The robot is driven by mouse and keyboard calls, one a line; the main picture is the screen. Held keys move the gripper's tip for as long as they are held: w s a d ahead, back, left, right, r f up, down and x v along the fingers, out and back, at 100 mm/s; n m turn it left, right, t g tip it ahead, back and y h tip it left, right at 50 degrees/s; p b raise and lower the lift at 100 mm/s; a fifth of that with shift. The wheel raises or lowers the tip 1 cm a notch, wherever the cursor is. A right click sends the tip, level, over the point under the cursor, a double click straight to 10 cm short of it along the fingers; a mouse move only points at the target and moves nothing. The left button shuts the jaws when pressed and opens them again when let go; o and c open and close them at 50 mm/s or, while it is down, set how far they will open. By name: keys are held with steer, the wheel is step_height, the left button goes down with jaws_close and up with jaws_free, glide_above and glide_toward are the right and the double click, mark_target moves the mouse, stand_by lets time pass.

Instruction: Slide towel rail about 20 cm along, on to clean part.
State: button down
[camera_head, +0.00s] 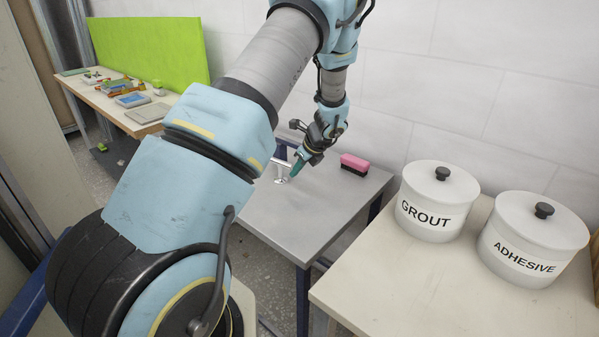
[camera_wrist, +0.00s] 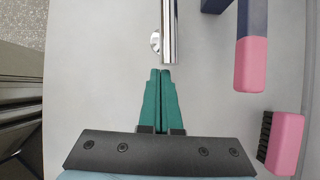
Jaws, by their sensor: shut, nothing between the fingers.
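The towel rail is a shiny chrome bar (camera_wrist: 169,28) with a round foot at its left side, seen at the top of the wrist view. In the head view part of the rail (camera_head: 282,172) shows on the grey table, mostly hidden by my arm. My gripper (camera_head: 297,169) is low over the table, its teal fingers shut and empty. In the wrist view the closed fingertips (camera_wrist: 160,71) point at the near end of the rail, with a small gap in the picture. I cannot tell their height above the table.
A pink brush (camera_head: 354,164) with dark bristles lies on the grey table (camera_head: 318,205), right of my gripper. The wrist view also shows a pink-ended dark piece (camera_wrist: 251,64) right of the rail. White grout (camera_head: 438,203) and adhesive (camera_head: 530,242) pots stand on the bench at right.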

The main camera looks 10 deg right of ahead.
steer(key=shift+r, duration=0.1)
steer(key=p+v, duration=0.7)
steer(key=v, duration=0.2)
steer(key=s+a+r+n+g+h+b, duration=0.1)
steer(key=s+a+r+n+h+b, duration=0.1)
steer(key=s+a+r+n, duration=0.3)
steer(key=s+a+r+n+g+h+b, duration=0.2)
steer(key=s+a+r+n, duration=0.3)
steer(key=s+a+n, duration=0.9)
steer(key=s+n, duration=0.4)
steer(key=n, duration=0.3)
steer(key=shift+s+n, duration=0.3)
steer(key=shift+a, duration=0.1)
